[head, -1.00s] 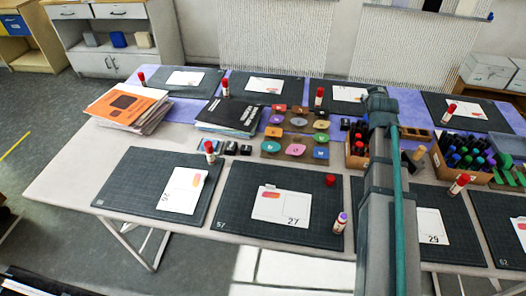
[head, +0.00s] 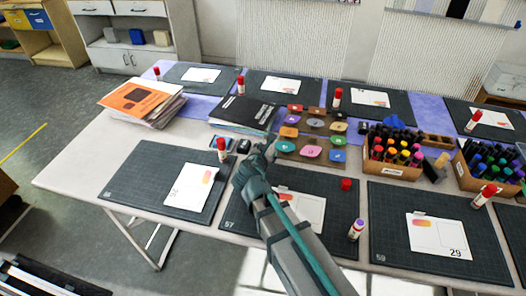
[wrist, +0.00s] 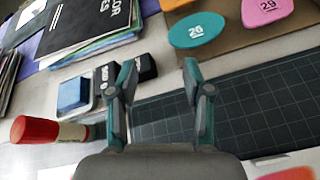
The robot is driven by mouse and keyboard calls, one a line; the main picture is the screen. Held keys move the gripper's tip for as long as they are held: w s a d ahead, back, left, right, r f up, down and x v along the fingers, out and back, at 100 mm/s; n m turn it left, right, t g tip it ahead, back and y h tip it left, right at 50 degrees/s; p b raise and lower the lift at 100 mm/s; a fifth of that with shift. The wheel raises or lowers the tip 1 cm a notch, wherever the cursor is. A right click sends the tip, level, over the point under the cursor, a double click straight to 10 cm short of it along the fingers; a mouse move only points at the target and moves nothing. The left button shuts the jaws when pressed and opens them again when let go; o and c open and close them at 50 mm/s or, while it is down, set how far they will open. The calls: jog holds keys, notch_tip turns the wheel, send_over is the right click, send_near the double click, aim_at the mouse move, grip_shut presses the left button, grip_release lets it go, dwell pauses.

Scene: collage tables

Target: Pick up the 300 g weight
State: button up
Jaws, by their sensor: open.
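Two small dark weights stand by the front of the black book pile. One weight (wrist: 104,78) has a pale marking that I cannot read surely; the other weight (wrist: 146,67) is just right of it. I cannot tell which is the 300 g one. In the head view they are small dark blocks (head: 244,146) just left of my gripper (head: 266,150). In the wrist view my gripper (wrist: 160,75) is open and empty, its left finger in front of the weights and partly covering them.
A blue-topped block (wrist: 73,95) and a red-capped glue stick (wrist: 40,130) are left of the weights. Coloured numbered pieces (head: 311,152) lie to the right on brown boards. Crates of markers (head: 392,172) stand farther right. A dark cutting mat (wrist: 255,108) lies right of my gripper.

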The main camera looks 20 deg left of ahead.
jog(key=s+a+n, duration=0.2)
jog(key=s, duration=0.1)
jog(key=s+a+n, duration=0.1)
jog(key=a+n, duration=0.1)
jog(key=shift+s+f+t+y, duration=0.3)
jog(key=shift+f, duration=0.1)
jog(key=p+x, duration=0.1)
jog(key=x, duration=0.9)
jog(key=shift+w, duration=0.35)
jog(key=shift+d, duration=0.1)
jog(key=shift+c, duration=0.3)
grip_shut()
jog(key=shift+r, duration=0.1)
